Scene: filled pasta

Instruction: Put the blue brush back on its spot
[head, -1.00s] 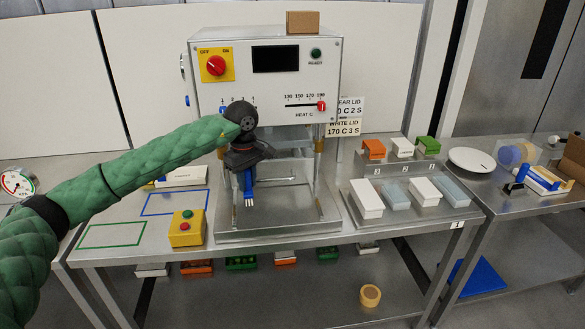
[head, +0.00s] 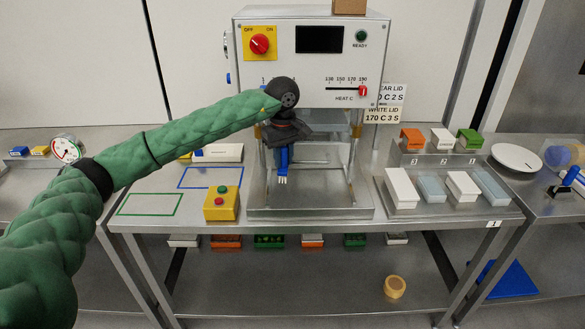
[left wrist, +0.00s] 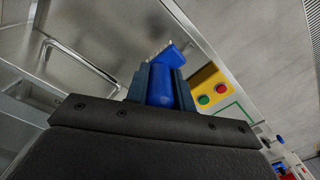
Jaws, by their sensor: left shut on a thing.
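The blue brush (head: 283,170) hangs bristles down from my left gripper (head: 285,148), in front of the heat-sealing machine and over its metal base. The gripper is shut on its handle. In the left wrist view the brush (left wrist: 166,82) sits between the two dark fingers (left wrist: 160,92). A blue outlined rectangle (head: 210,178) is marked on the table to the left of the brush; its inside looks empty. A green outlined rectangle (head: 150,204) lies farther left and is also empty. My right gripper is not in view.
The heat-sealing machine (head: 330,60) stands behind the brush. A yellow button box (head: 221,204) stands in front of the blue outline, and a white box (head: 218,153) behind it. White and clear packs (head: 401,190) lie on a tray at right.

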